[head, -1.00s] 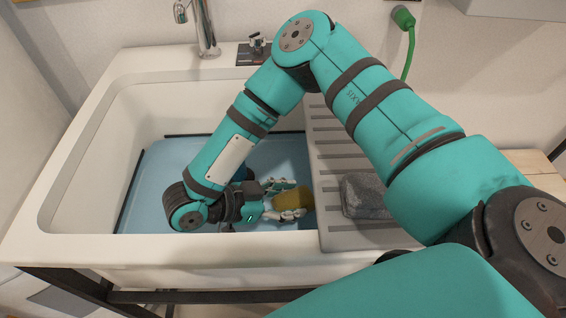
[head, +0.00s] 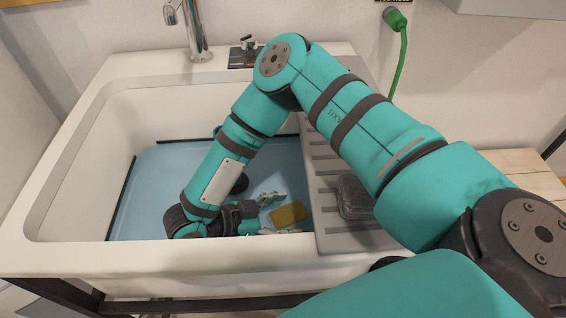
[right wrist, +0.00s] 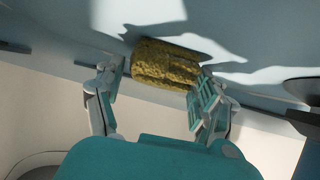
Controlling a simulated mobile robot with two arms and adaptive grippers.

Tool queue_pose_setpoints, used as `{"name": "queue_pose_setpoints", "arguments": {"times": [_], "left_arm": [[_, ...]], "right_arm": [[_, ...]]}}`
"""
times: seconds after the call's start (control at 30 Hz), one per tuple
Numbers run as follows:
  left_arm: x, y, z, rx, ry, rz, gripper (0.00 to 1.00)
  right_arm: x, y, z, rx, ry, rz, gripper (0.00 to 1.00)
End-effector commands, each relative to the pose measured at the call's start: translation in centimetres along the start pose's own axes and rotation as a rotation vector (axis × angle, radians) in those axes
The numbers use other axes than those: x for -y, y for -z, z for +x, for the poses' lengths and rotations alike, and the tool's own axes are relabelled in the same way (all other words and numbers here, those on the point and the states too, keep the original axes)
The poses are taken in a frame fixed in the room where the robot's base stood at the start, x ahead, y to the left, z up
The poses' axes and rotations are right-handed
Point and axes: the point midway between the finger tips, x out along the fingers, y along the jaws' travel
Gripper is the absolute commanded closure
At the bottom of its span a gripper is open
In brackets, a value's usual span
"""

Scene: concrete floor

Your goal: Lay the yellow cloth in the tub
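The yellow cloth (head: 289,214), a rough folded pad, lies on the blue floor of the tub (head: 160,185), near the front right. In the right wrist view the cloth (right wrist: 165,65) sits at and just past the fingertips. My right gripper (head: 274,213) reaches down into the tub with its fingers spread on either side of the cloth's near end. In the wrist view the gripper (right wrist: 155,82) is open. A gap shows at its left finger; the right finger overlaps the cloth's edge, and I cannot tell if it touches. My left gripper is not in view.
The white sink wall (head: 65,180) surrounds the blue floor. A ribbed drainboard (head: 330,190) at the right carries a grey block-like sponge (head: 354,198). A metal faucet (head: 193,35) and a green hose (head: 401,55) are at the back. The blue floor left of my arm is clear.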

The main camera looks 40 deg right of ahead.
Motion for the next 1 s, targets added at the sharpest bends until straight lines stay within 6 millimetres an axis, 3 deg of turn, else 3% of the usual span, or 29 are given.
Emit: {"name": "queue_pose_setpoints", "arguments": {"times": [0.27,0.37,0.47,0.7,1.0], "left_arm": [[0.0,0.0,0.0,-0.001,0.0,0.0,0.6],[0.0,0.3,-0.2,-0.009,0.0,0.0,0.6],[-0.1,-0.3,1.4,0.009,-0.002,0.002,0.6],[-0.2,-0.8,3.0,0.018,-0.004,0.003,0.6],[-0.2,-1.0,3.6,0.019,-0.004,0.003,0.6]], "right_arm": [[0.1,0.3,-0.2,0.001,0.002,0.001,0.28],[0.1,0.2,-1.4,0.001,0.002,0.001,0.28],[0.0,0.2,-3.2,0.002,0.001,0.0,0.28],[0.1,0.2,-6.8,0.001,0.001,0.001,0.28],[0.1,0.2,-7.7,0.0,-0.001,0.0,0.28]]}}
